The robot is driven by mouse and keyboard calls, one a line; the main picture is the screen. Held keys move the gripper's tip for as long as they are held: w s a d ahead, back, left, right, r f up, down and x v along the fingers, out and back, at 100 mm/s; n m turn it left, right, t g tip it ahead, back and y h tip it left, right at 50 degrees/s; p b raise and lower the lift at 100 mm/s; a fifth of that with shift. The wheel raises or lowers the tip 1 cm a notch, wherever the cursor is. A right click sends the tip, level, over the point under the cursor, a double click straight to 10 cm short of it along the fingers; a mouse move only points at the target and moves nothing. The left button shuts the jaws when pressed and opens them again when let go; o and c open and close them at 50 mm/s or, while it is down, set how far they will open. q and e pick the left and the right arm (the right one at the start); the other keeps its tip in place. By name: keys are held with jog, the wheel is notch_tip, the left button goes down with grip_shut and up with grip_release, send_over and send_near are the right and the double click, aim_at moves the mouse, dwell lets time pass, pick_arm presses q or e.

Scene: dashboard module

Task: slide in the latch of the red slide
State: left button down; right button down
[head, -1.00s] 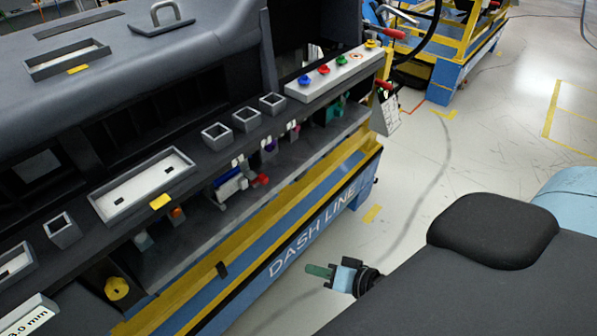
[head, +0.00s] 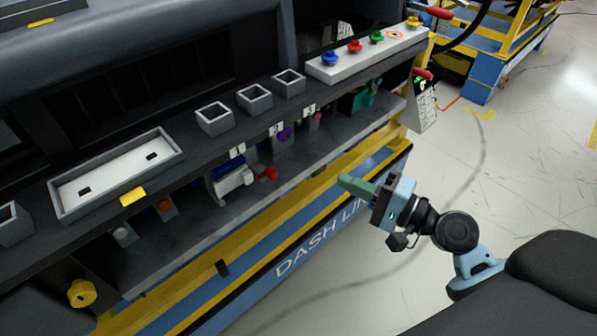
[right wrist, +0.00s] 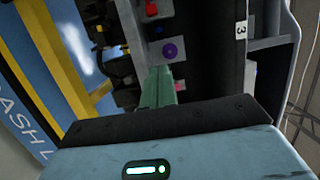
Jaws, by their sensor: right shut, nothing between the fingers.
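A small red part (head: 267,174), which looks like the red slide, sits under the dashboard ledge beside a white and blue piece (head: 232,180). A red part also shows at the top of the right wrist view (right wrist: 152,8). I cannot make out its latch. My right gripper (head: 345,181) has green fingers, shut and empty. It is in front of the dashboard's lower edge, right of the red part and apart from it. In the right wrist view the fingertips (right wrist: 160,72) point toward a purple knob (right wrist: 169,51). My left gripper is not in view.
Several open square sockets (head: 254,98) and a white button strip (head: 370,52) line the ledge above. A yellow rail (head: 305,195) runs along the front below. A red-handled tag (head: 424,100) hangs at the right end. The floor at right is clear.

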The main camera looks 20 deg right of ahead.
aim_at(277, 175)
jog(key=p+x, duration=0.1)
jog(key=x, duration=0.9)
jog(key=shift+w+a+r+p, duration=0.1)
jog(key=shift+p, duration=0.3)
jog(key=a, duration=0.1)
jog(key=s+a+p, duration=0.1)
jog(key=a, duration=0.1)
jog(key=shift+s, duration=0.15)
jog(key=shift+s+a, duration=0.1)
jog(key=shift+a, duration=0.25)
jog(key=shift+s+a+p, duration=0.2)
jog(key=shift+a+p, duration=0.05)
jog(key=shift+a, duration=0.25)
jog(key=shift+s+a+p, duration=0.2)
jog(key=shift+a, duration=0.3)
